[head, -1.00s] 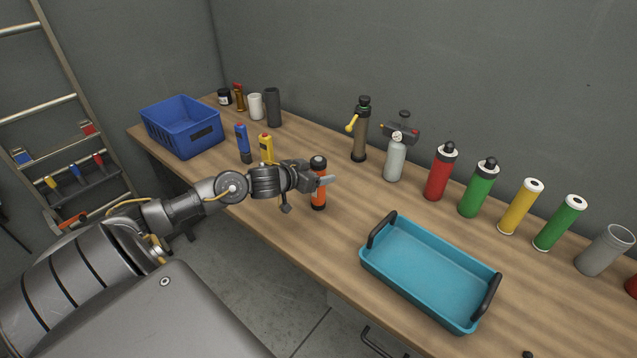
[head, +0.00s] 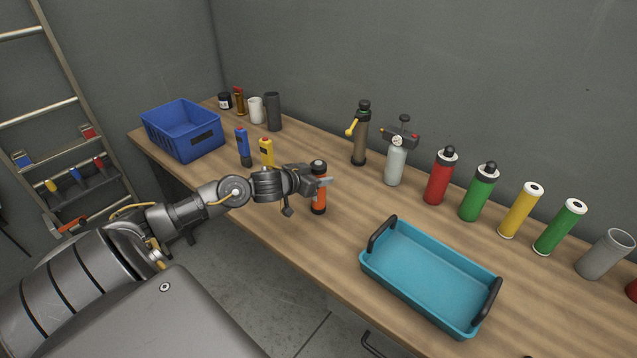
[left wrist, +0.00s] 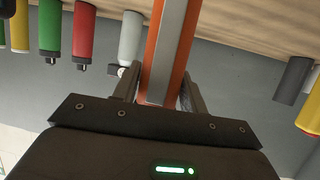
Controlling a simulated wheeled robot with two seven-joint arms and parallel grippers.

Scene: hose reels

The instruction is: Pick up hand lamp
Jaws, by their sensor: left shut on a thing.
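The hand lamp, an upright orange cylinder with a black top and black base (head: 319,203), is near the front edge of the wooden workbench (head: 290,232). My left gripper (head: 322,182) reaches it from the left and is shut on its upper body. In the left wrist view the lamp's orange body with a grey strip (left wrist: 166,62) lies between the two fingers (left wrist: 160,92). Its base appears at the bench top; I cannot tell whether it is resting or slightly raised. My right gripper is not in view.
A teal tray (head: 425,322) with black handles lies to the right. A blue crate (head: 182,118), a blue handheld item (head: 243,146) and a yellow one (head: 266,150) stand to the left. Several cylinders and bottles, including a red one (head: 440,180), line the wall side.

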